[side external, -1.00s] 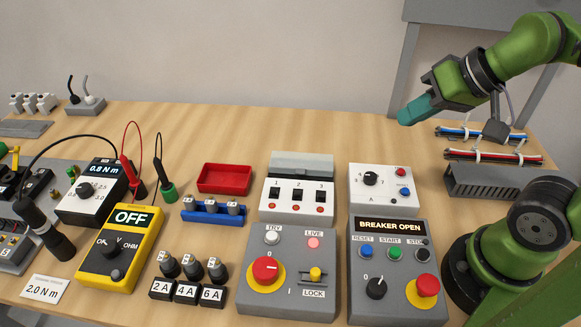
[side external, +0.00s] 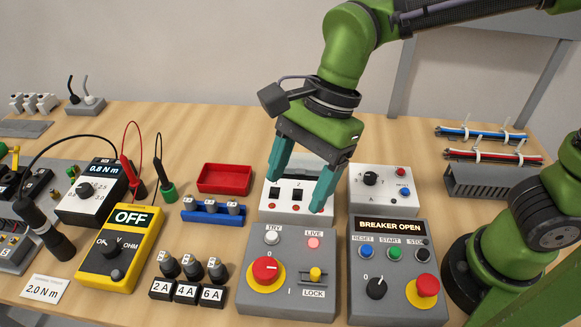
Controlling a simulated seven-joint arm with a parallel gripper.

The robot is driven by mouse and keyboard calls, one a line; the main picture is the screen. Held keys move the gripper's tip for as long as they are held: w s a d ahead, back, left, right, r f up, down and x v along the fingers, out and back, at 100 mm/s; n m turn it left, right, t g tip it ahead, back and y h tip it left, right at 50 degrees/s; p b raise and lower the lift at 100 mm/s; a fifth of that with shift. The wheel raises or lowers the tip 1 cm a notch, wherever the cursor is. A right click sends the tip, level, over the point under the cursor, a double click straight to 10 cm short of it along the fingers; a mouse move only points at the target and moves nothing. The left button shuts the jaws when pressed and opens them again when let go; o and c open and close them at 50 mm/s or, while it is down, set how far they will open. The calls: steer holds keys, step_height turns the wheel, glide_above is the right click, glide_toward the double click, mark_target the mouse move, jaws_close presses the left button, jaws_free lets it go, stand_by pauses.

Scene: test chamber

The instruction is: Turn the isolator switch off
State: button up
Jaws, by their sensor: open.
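The isolator box (side external: 245,303) is a grey unit at the front centre of the table. It carries a red rotary knob (side external: 265,269) on a yellow disc, with marks 0 and I beside it. It also has a white TRY button (side external: 272,238), a pink LIVE lamp (side external: 313,243) and a yellow LOCK slider (side external: 315,275). My gripper (side external: 300,197) has two teal fingers, spread apart and pointing down. It is empty and appears above and behind the isolator box, in front of the three-switch breaker box (side external: 297,216), partly hiding it. The gripper is apart from the knob.
Right of the isolator is a panel reading BREAKER OPEN (side external: 390,226) with a red mushroom button (side external: 427,285). To the left are several fuses (side external: 187,291), a yellow multimeter (side external: 121,248), a blue rack (side external: 213,213) and a red tray (side external: 225,180). The back centre of the table is clear.

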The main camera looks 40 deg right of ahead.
steer(key=m, duration=0.2)
glide_toward(266, 266)
steer(key=x, duration=0.8)
steer(key=shift+a+f, duration=0.2)
steer(key=shift+f, duration=0.15)
steer(key=c, duration=1.1)
steer(key=shift+o, duration=0.2)
